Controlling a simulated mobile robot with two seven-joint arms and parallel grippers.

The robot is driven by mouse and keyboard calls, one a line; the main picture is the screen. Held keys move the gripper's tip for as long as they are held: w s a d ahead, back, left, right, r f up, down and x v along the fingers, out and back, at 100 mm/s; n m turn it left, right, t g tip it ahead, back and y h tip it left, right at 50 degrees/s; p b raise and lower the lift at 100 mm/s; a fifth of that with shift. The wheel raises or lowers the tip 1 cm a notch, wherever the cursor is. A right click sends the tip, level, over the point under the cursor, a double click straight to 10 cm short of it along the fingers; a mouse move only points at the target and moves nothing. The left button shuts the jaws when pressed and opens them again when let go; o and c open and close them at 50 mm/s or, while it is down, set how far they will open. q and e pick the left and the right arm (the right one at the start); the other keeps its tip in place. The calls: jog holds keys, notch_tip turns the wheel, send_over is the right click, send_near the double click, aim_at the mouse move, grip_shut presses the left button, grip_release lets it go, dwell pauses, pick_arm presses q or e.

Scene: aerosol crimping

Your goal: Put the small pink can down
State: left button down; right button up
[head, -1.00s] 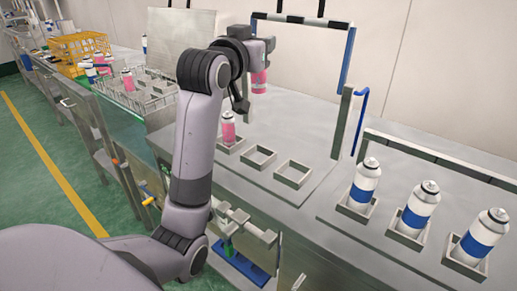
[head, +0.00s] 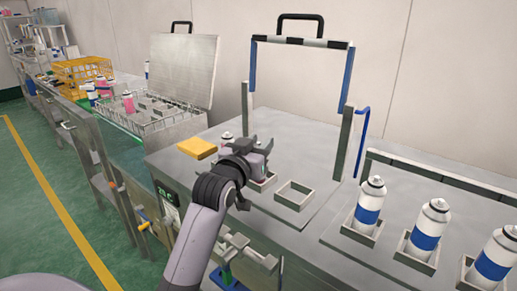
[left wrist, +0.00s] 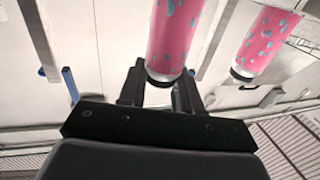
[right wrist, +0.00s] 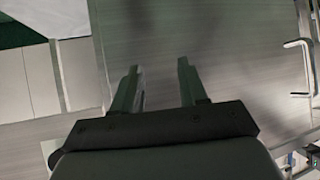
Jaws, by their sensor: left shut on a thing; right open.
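My left gripper (head: 258,148) is shut on a small pink can (left wrist: 174,36), which shows between its fingers in the left wrist view. In the head view the gripper is low over the middle square holder (head: 269,182) and hides most of the can. I cannot tell whether the can's base touches the holder. A second pink can (left wrist: 266,44) stands beside it in the left wrist view; in the head view only its top (head: 227,137) shows, behind my arm. The right-hand holder (head: 294,196) is empty. My right gripper (right wrist: 157,85) is open and empty.
A frame with blue posts (head: 354,87) rises behind the holders. Several white-and-blue cans (head: 369,204) stand in holders at the right. A yellow block (head: 197,148) is left of my gripper. A wire crate (head: 142,121) with an open lid stands at the back left.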

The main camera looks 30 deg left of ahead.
pick_arm(q)
jog(key=shift+f, duration=0.2)
jog(key=shift+f, duration=0.15)
jog(key=c, duration=0.8)
grip_release()
jog(key=shift+r, duration=0.2)
jog(key=s, duration=0.4)
jog(key=s+d, duration=0.1)
jog(key=s, duration=0.3)
jog(key=s+d, duration=0.1)
jog(key=s, duration=0.2)
jog(key=shift+s+d, duration=0.1)
jog(key=shift+s, duration=0.3)
